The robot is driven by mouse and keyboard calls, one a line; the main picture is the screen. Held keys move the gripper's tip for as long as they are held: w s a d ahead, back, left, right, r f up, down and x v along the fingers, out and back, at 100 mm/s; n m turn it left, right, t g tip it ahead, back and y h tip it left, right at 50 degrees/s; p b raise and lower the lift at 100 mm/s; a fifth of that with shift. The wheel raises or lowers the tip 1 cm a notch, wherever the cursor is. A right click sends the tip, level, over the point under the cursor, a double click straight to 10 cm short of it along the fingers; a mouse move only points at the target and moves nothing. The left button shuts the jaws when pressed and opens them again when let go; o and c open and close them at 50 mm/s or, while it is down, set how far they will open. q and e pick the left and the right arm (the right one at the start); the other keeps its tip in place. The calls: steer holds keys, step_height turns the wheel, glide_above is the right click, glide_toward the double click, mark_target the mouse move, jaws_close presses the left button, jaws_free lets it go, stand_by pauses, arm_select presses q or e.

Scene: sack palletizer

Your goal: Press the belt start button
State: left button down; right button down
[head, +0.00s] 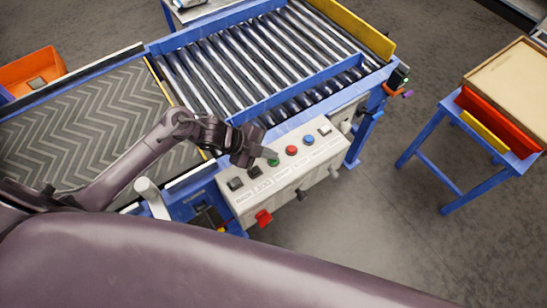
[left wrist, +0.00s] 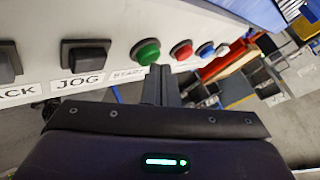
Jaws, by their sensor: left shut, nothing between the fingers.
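A pale control panel (head: 293,180) stands at the front edge of the conveyor. It carries a row of controls: a green button (head: 272,162), a red button (head: 291,150) and a blue button (head: 309,140). In the left wrist view the green button (left wrist: 146,52) sits above a label that reads START, partly covered. My left gripper (head: 270,153) is shut and empty, with its fingertips close to the green button. In the left wrist view the shut fingers (left wrist: 161,80) point just right of and below the green button; I cannot tell whether they touch. My right gripper is not in view.
Black JOG (left wrist: 84,55) and BACK switches sit left of the green button. A red switch (head: 263,218) sticks out from the panel's front. The roller conveyor (head: 245,60) and chevron belt (head: 80,125) lie behind. A blue-legged stand (head: 440,140) is at right, with open floor between.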

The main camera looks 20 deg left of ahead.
mark_target(269, 161)
arm_select(q)
steer(key=shift+f+b, duration=0.3)
steer(key=shift+f, duration=0.1)
steer(key=shift+r, duration=0.1)
stand_by(0.5)
steer(key=shift+r+p, duration=0.8)
steer(key=shift+p, duration=0.05)
step_height(269, 161, up, 5)
steer(key=p, duration=0.4)
steer(key=shift+r+p, duration=0.1)
steer(key=shift+p, duration=0.2)
steer(key=shift+s, duration=0.1)
stand_by(0.3)
